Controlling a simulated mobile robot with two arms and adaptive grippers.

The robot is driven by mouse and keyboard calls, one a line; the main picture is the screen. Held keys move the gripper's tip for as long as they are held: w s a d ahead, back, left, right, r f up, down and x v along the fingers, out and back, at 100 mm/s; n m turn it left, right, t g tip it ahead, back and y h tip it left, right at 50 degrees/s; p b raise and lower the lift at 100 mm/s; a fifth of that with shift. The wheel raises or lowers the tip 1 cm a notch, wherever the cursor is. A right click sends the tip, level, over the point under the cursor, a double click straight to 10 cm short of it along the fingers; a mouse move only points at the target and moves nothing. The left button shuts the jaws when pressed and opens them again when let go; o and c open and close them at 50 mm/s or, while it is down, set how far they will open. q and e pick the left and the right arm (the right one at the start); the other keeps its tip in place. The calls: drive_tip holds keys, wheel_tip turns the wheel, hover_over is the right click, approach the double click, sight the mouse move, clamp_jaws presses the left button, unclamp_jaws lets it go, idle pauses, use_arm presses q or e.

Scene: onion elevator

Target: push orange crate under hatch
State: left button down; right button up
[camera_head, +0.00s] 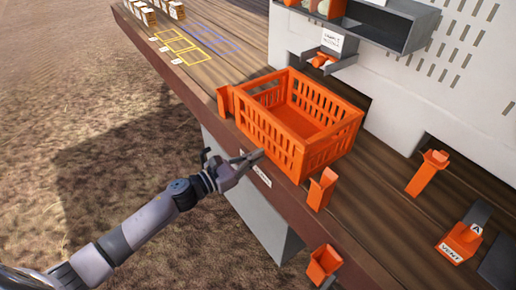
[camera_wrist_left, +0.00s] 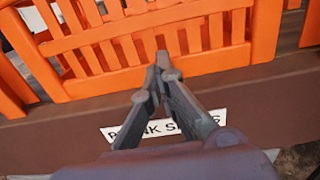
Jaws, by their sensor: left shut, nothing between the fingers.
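The orange crate (camera_head: 300,118) stands upright on the wooden deck near its front edge, with slatted walls and an empty-looking inside. In the left wrist view the crate's slatted side (camera_wrist_left: 150,45) fills the top. My left gripper (camera_head: 257,155) is shut and empty, its tips at the lower front side of the crate. In the left wrist view the fingertips (camera_wrist_left: 163,62) meet right at the crate's lower rail; I cannot tell whether they touch it. A small hatch-like chute (camera_head: 330,62) with a paper label sits on the grey machine behind the crate. My right gripper is not in view.
Orange posts stand by the crate: one at its left corner (camera_head: 225,101), one at its right (camera_head: 322,189). Another orange post (camera_head: 427,173) and a VENT box (camera_head: 460,243) stand further right. Yellow outlines (camera_head: 183,45) mark clear deck at back left.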

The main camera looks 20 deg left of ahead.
use_arm(q)
drive_tip(key=shift+w+d, duration=0.35)
drive_tip(key=shift+w, duration=0.1)
drive_tip(key=shift+w+d+f, duration=0.1)
drive_tip(key=shift+w+d, duration=0.1)
drive_tip(key=shift+w, duration=0.05)
drive_tip(key=b+x, duration=0.2)
drive_tip(key=x, duration=0.3)
drive_tip(key=shift+w+d, duration=0.2)
drive_tip(key=shift+w, duration=0.1)
drive_tip(key=shift+w+d, duration=0.2)
drive_tip(key=shift+w, duration=0.05)
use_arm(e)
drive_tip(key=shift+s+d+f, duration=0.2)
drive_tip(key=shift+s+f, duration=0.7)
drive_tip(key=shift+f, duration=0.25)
use_arm(q)
drive_tip(key=shift+s, duration=0.1)
drive_tip(key=shift+a, duration=0.1)
